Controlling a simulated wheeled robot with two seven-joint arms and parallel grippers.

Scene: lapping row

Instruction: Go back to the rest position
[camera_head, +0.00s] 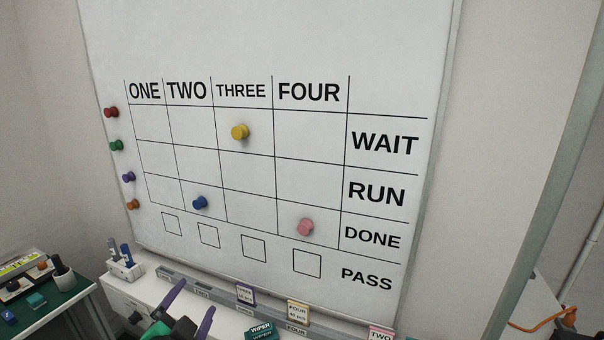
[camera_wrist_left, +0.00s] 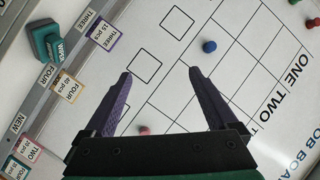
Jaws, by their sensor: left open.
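My left gripper (camera_head: 197,294) is low in the head view, in front of the ledge below the whiteboard (camera_head: 270,40). Its purple fingers are apart with nothing between them, as the left wrist view (camera_wrist_left: 160,70) also shows. On the board's grid, a yellow magnet (camera_head: 240,132) sits under THREE in the WAIT row. A blue magnet (camera_head: 200,203) is under TWO and a pink magnet (camera_head: 305,227) under FOUR, both in the DONE row. My right gripper is in neither view.
The ledge carries a teal wiper (camera_head: 260,333), a THREE card (camera_head: 245,295), a FOUR card (camera_head: 298,312) and a TWO card (camera_head: 380,332). Several spare magnets line the board's left side. A pen holder (camera_head: 125,268) stands lower left, beside a green-topped table (camera_head: 50,300). An orange cable (camera_head: 545,322) lies at right.

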